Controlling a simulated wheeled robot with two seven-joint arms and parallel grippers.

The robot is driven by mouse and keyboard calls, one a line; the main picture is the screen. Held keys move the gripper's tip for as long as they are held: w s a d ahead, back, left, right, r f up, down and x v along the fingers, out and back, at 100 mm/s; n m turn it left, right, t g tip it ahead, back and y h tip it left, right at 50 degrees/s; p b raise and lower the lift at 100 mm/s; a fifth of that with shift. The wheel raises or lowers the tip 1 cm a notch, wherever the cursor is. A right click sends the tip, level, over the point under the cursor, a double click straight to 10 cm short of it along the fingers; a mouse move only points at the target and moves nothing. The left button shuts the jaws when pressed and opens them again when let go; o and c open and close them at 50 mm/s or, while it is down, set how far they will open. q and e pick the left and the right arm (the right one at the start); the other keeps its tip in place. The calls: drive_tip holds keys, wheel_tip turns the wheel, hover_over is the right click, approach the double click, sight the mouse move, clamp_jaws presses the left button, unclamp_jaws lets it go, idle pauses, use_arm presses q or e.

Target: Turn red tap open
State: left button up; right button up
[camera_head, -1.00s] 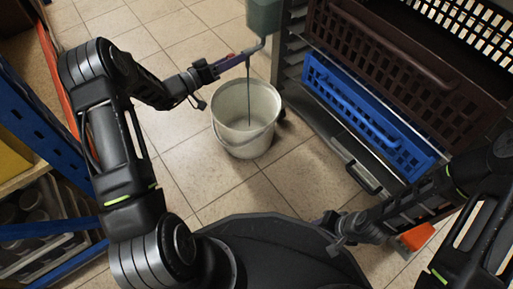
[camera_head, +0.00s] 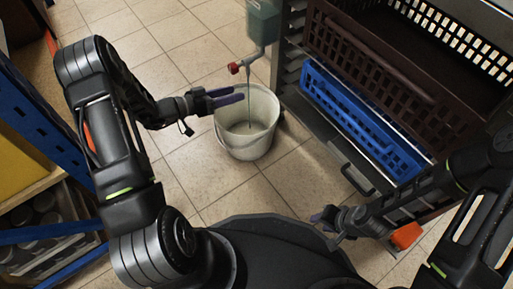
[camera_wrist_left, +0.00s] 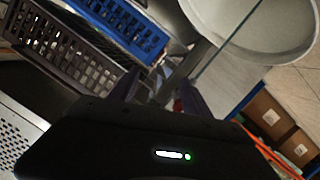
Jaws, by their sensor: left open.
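The red tap (camera_head: 234,68) is a small red knob on a grey pipe below a green-grey tank (camera_head: 263,22). A thin stream (camera_head: 249,105) runs from the spout down into a white bucket (camera_head: 230,136). My left gripper (camera_head: 238,93) is open and empty, below the tap and apart from it, near the bucket's rim in the picture. In the left wrist view, the red tap (camera_wrist_left: 178,105) shows partly by the dark fingers, and the bucket (camera_wrist_left: 255,48) is at upper right. My right gripper (camera_head: 322,217) is low right; its jaw opening is unclear.
A rack at right holds a blue crate (camera_head: 365,125) and dark brown crates (camera_head: 375,65). A blue-framed shelf (camera_head: 35,120) stands at the left. An orange object (camera_head: 406,236) lies by my right arm. Tiled floor (camera_head: 180,50) is free behind my left arm.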

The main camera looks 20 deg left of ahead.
use_arm(q)
drive_tip(key=s+d+n+g+y+p, duration=0.1)
drive_tip(key=s+d+n+g+p, duration=0.1)
drive_tip(key=s+d+g+p, duration=0.9)
drive_tip(key=s+d+p, duration=0.2)
drive_tip(key=s+d, duration=0.1)
drive_tip(key=s, duration=0.3)
drive_tip(key=shift+s+d+n+y, duration=0.3)
drive_tip(key=shift+s+d+n, duration=0.05)
drive_tip(key=shift+s+n, duration=0.05)
use_arm(e)
wheel_tip(320, 180, up, 14)
